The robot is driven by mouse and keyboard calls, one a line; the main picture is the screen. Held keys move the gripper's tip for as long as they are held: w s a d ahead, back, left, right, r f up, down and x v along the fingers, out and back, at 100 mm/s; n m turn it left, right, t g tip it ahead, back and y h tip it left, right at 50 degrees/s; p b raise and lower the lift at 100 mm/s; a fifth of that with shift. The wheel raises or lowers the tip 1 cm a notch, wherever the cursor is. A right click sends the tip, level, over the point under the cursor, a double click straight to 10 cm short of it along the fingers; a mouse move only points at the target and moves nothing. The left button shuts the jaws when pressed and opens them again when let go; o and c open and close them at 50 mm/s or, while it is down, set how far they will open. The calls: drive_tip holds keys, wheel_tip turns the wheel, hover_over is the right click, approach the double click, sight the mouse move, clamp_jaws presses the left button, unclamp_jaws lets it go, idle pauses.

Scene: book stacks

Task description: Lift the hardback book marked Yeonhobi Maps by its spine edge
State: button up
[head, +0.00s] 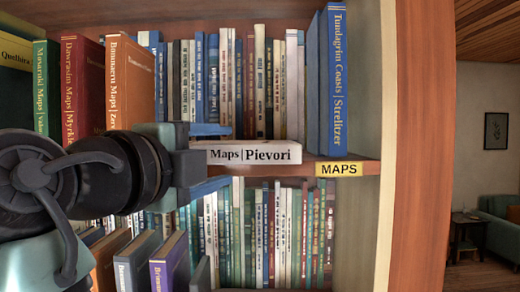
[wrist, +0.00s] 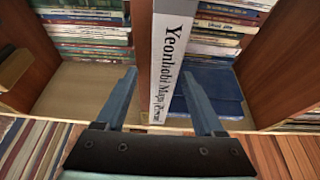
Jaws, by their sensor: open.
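The white hardback Yeonhobi Maps (head: 255,153) lies flat at the shelf edge in the head view, its spine facing out. Only "Maps | Pievori" reads there; my gripper hides the left end. In the wrist view the spine of Yeonhobi Maps (wrist: 171,58) runs between my fingers, its full title partly legible. My gripper (head: 212,158) is open, one blue finger above the book and one below it. My gripper (wrist: 159,74) also shows open in the wrist view.
A tall blue book (head: 334,80) stands at the shelf's right end, above a yellow MAPS label (head: 339,169). Rows of upright books (head: 245,85) fill the back, with another row (head: 265,235) on the shelf below. A wooden upright (head: 416,150) bounds the right side.

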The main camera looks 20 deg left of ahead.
drive_tip(key=shift+s+a+r, duration=0.2)
drive_tip(key=shift+s, duration=0.05)
drive_tip(key=shift+a, duration=0.3)
drive_tip(key=shift+d, duration=0.25)
drive_tip(key=c, duration=0.7)
drive_tip(key=shift+a, duration=0.1)
clamp_jaws()
